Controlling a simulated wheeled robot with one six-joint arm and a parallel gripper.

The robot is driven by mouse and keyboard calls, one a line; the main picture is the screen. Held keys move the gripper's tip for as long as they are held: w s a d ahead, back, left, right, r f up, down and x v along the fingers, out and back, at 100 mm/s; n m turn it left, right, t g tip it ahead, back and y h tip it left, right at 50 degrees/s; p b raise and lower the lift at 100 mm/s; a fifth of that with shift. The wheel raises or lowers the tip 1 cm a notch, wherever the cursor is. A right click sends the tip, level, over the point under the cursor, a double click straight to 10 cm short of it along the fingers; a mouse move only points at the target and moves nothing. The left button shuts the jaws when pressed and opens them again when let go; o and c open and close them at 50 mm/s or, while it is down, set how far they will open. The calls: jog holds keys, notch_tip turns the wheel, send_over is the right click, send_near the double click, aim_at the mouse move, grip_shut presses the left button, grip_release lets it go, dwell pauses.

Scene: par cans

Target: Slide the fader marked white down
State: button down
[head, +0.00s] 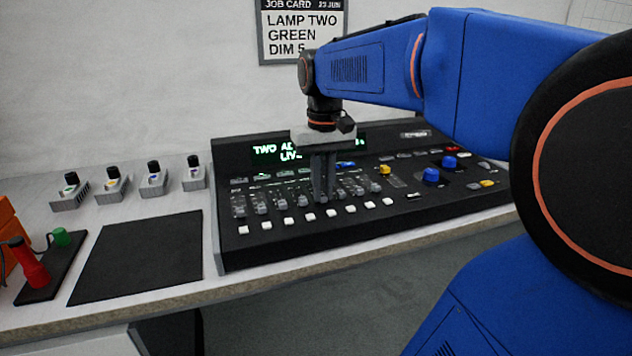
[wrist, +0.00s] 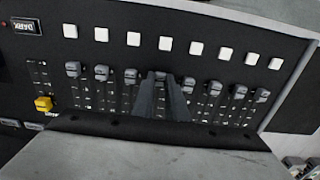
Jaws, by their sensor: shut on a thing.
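The black lighting desk (head: 290,250) has a row of grey fader caps, with a row of white square buttons along its front side. My gripper (head: 322,201) points down over the middle of the fader row. In the wrist view my gripper (wrist: 163,82) has its fingers close together, shut on a grey fader cap (wrist: 160,75), mostly hidden between the tips. This cap is fourth from the left there and sits near the button end, roughly level with its neighbours. The fader markings are too small to read, so I cannot tell which is white.
A neighbouring fader cap (wrist: 130,76) stands close beside the fingers. A yellow cap (wrist: 43,103) and blue knobs (head: 431,175) are at the desk's other side. Behind are a partly covered green-lettered display (head: 290,152) and a job card (head: 290,30). A dark mat (head: 140,255) lies clear at left.

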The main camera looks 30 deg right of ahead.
aim_at(323, 195)
dwell(0.3)
jog(key=c, duration=1.7)
grip_release()
jog(key=shift+s, duration=0.1)
jog(key=shift+r, duration=0.1)
notch_tip(323, 195, up, 17)
jog(key=shift+r, duration=0.15)
